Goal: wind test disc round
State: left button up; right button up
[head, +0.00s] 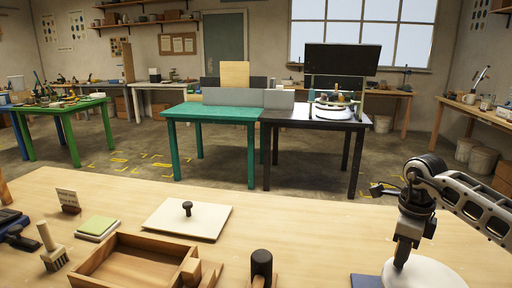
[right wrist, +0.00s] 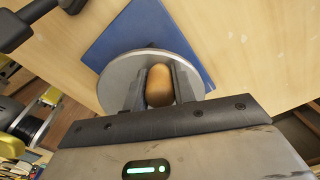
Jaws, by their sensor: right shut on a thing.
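The test disc (head: 432,274) is a pale round plate at the bottom right of the head view, partly cut off by the frame edge. In the right wrist view the disc (right wrist: 118,75) is grey and lies over a blue mat (right wrist: 168,25). A wooden, rounded handle (right wrist: 159,86) stands on the disc, off its middle. My right gripper (right wrist: 159,88) is shut on this handle, with one finger on each side of it. In the head view my right gripper (head: 402,262) points down onto the disc and hides the handle. My left gripper is not in view.
On the wooden bench stand a dark-topped wooden post (head: 262,264), an open wooden box (head: 130,268), a pale board with a black knob (head: 187,220), a brush (head: 52,250) and a small sign (head: 68,201). The bench between the board and my right arm is clear.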

jog(key=shift+s+a, duration=0.4)
jog(key=shift+a, duration=0.2)
jog(key=o, duration=0.7)
jog(key=shift+d, duration=0.1)
jog(key=shift+r, duration=0.1)
jog(key=shift+r+p, duration=2.7)
jog(key=shift+r, duration=0.8)
jog(key=shift+f, duration=0.1)
